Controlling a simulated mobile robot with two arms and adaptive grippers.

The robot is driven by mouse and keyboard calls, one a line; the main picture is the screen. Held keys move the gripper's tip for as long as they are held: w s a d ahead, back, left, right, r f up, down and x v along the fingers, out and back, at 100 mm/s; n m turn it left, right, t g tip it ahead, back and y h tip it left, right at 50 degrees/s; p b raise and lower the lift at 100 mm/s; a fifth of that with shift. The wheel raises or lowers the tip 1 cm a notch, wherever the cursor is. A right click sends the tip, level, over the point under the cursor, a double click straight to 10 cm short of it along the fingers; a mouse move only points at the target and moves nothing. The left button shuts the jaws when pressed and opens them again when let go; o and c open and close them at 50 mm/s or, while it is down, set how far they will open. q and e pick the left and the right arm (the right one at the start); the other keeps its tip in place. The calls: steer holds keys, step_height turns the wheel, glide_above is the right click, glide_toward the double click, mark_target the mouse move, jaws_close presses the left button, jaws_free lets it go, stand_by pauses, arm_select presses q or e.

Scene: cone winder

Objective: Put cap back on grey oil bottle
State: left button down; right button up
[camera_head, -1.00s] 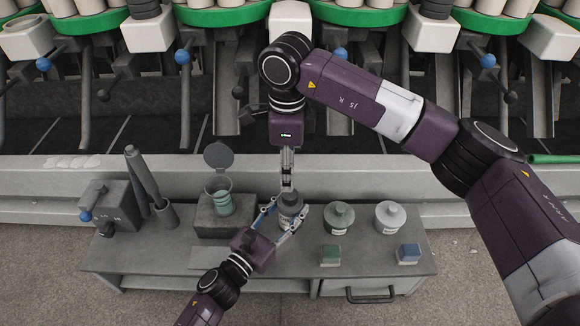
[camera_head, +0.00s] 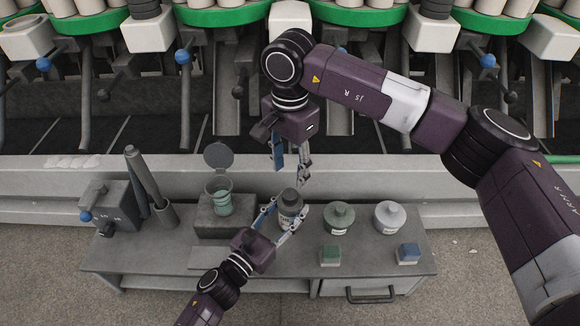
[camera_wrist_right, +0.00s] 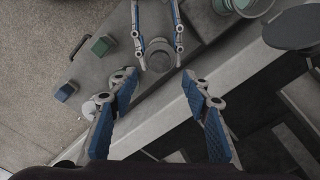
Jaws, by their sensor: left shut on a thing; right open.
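The grey oil bottle (camera_head: 290,211) stands upright on the bench, with a dark grey round top that looks like its cap (camera_head: 290,195). In the right wrist view the bottle's round top (camera_wrist_right: 160,53) shows between the left fingers. My left gripper (camera_head: 287,216) is shut around the bottle's body from the front. My right gripper (camera_head: 291,170) is open and empty, above and slightly behind the bottle, clear of the top. Its spread fingers show in the right wrist view (camera_wrist_right: 160,84). I cannot tell how firmly the cap sits. No loose cap shows on the bench.
On the bench (camera_head: 410,255), a green-topped bottle (camera_head: 339,218) and a light grey bottle (camera_head: 389,217) stand to the right, behind a green block (camera_head: 330,255) and a blue block (camera_head: 408,253). Left stands a lidded container (camera_head: 218,200) with its lid raised. The winder is behind.

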mark_target(290, 194)
steer(key=shift+f, duration=4)
jaws_close()
steer(key=m, duration=0.5)
steer(key=shift+m, duration=0.3)
steer(key=m, duration=1)
steer(key=shift+m, duration=0.3)
steer(key=m, duration=0.5)
steer(key=shift+o, duration=0.7)
jaws_free()
